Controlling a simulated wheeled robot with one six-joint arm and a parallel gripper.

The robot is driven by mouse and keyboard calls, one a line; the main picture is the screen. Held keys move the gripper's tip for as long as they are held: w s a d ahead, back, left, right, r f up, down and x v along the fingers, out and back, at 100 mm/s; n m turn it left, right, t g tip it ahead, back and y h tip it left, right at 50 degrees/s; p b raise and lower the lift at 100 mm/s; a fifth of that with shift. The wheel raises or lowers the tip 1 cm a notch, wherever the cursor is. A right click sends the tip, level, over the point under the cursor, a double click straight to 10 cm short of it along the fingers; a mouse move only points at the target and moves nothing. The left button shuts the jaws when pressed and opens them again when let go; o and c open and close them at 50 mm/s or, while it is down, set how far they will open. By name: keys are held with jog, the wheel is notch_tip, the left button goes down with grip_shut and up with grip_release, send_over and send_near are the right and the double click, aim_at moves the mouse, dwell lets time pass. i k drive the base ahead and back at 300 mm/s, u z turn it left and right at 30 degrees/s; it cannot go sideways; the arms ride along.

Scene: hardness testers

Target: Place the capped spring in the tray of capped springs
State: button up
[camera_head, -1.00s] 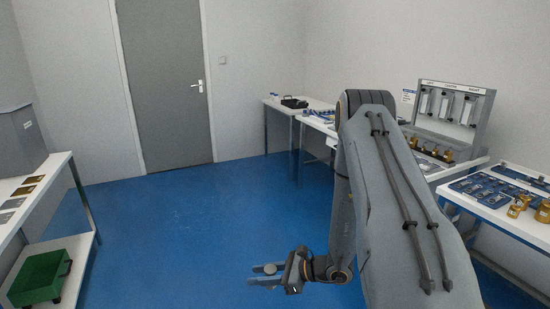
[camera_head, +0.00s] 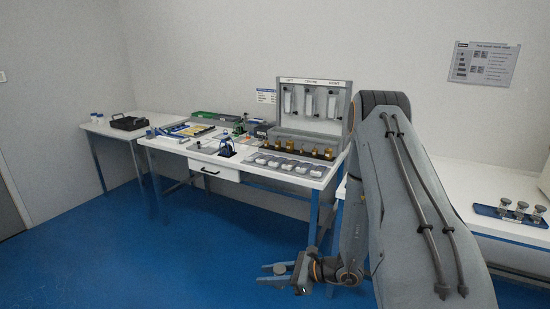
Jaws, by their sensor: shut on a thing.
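My gripper (camera_head: 274,273) is low in front of me, above the blue floor and short of the middle table. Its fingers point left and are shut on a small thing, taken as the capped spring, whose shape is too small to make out. I cannot tell for sure which tray is that of capped springs. A blue tray (camera_head: 487,211) with several metal, knob-like pieces lies on the right-hand table, far from my gripper. A grey tray (camera_head: 259,171) with several white-topped pieces lies on the front edge of the middle table.
A black tray (camera_head: 128,123) lies on the far left table. Floor at the left is clear. My arm hides part of the right side.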

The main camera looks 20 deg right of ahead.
aim_at(486, 211)
jog(key=z, duration=0.85)
jog(key=i, duration=0.8)
jog(key=z, duration=0.7)
